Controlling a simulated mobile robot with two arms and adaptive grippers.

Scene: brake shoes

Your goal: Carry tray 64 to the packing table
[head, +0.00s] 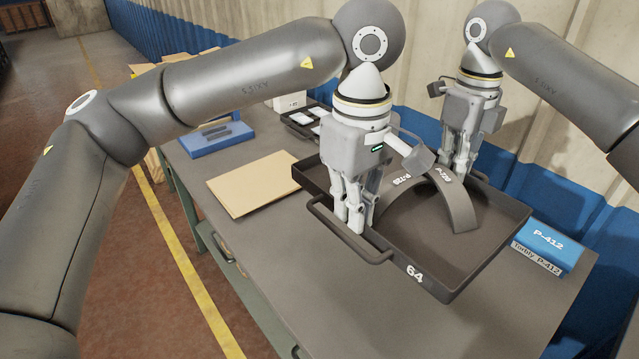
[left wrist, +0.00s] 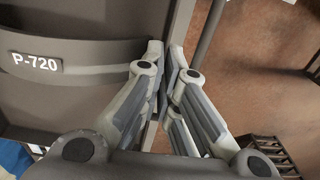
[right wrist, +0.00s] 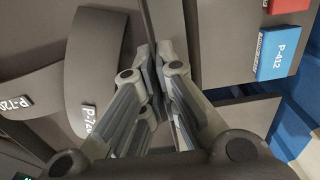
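The dark tray marked 64 (head: 458,285) is at the grey work table (head: 330,300); whether it rests on the table or is slightly lifted I cannot tell. Two curved grey brake shoes (head: 458,205) with white labels stand in it; one label reads P-720 in the left wrist view (left wrist: 75,62). My left gripper (head: 357,228) is shut on the tray's near-left wall by the handle; its fingers pinch the rim in the left wrist view (left wrist: 172,75). My right gripper (head: 462,172) is shut on the opposite wall, also pinched in the right wrist view (right wrist: 158,75).
A blue P-412 box (head: 548,243) sits right of the tray. A brown cardboard sheet (head: 250,183), a blue box (head: 217,140) and a smaller dark tray (head: 297,122) lie to the left. Open floor with a yellow line (head: 180,260) is at the left.

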